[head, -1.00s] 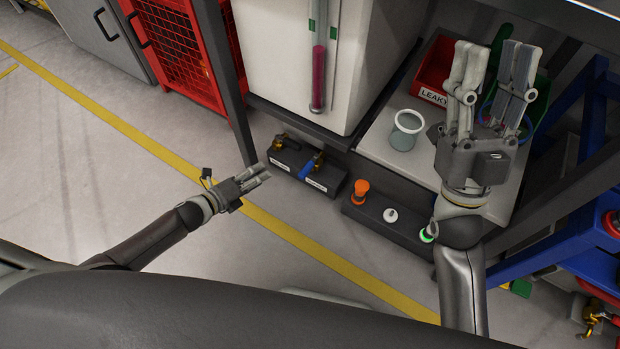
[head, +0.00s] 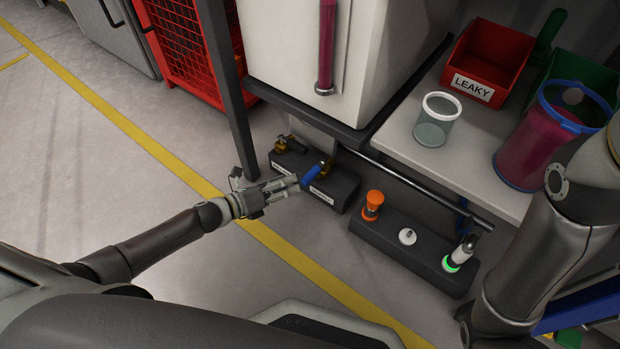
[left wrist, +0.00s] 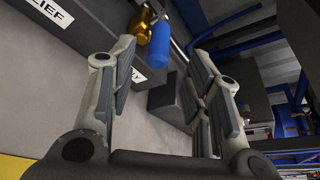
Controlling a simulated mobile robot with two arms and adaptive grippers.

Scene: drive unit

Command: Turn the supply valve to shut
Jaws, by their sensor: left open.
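Two brass valves sit on a low black block (head: 345,190) with white labels. The right valve has a blue handle (head: 311,174); the left brass valve (head: 281,145) has a dark handle. In the left wrist view the blue handle (left wrist: 156,52) hangs from its brass body (left wrist: 142,24). One label there ends in "LIEF"; the label beside the blue handle is too cut off to read, so I cannot tell which valve is supply. My left gripper (head: 294,183) is open, its fingertips close beside the blue handle; contact is unclear. My right gripper is out of view.
A second black block (head: 400,252) carries an orange knob (head: 374,199), a white knob (head: 407,237) and a green-ringed part (head: 457,255). A shelf above holds a clear cup (head: 436,120), a red "LEAKY" bin (head: 492,62) and a jug (head: 540,145). A dark post (head: 227,90) stands left.

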